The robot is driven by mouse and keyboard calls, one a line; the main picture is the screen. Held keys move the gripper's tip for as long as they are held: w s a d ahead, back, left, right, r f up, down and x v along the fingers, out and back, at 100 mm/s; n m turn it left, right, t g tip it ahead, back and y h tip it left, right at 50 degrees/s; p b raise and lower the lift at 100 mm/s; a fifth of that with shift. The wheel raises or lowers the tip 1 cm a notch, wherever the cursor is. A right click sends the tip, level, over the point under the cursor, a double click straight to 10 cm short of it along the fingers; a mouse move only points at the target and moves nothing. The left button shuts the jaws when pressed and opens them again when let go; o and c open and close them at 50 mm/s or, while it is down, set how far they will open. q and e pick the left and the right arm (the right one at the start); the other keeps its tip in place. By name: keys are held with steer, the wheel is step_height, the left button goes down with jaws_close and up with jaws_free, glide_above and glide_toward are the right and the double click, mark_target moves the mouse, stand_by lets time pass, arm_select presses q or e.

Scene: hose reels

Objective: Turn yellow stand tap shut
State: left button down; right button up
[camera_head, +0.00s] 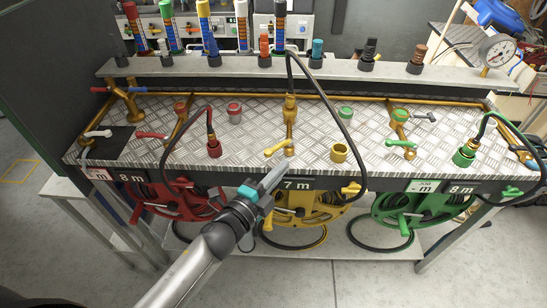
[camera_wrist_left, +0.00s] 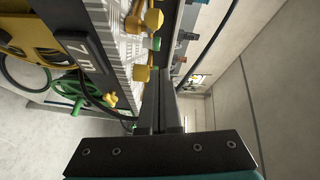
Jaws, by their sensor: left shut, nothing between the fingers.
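The yellow stand tap (camera_head: 277,149) shows in the head view as a yellow lever on a brass post at the middle of the bench. The lever points to the lower left. A black hose rises from above the tap's pipe and loops to the right. My left gripper (camera_head: 274,176) is shut and empty, in front of the bench's front edge and just below the lever in the picture, apparently apart from it. In the left wrist view the shut fingers (camera_wrist_left: 162,100) point toward the bench's side, with yellow fittings (camera_wrist_left: 153,19) beyond them. My right gripper is not in view.
A yellow cup-like holder (camera_head: 339,152) stands right of the tap. Red (camera_head: 179,199), yellow (camera_head: 305,208) and green (camera_head: 404,208) hose reels hang below the front edge. A red-handled tap (camera_head: 152,135) is at left. Open floor lies in front.

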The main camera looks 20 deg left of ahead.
mark_target(279, 147)
arm_select(q)
steer(key=w+a, duration=0.1)
steer(key=w, duration=0.1)
steer(key=w+a+f, duration=0.1)
steer(key=w, duration=0.1)
steer(key=shift+a, duration=0.4)
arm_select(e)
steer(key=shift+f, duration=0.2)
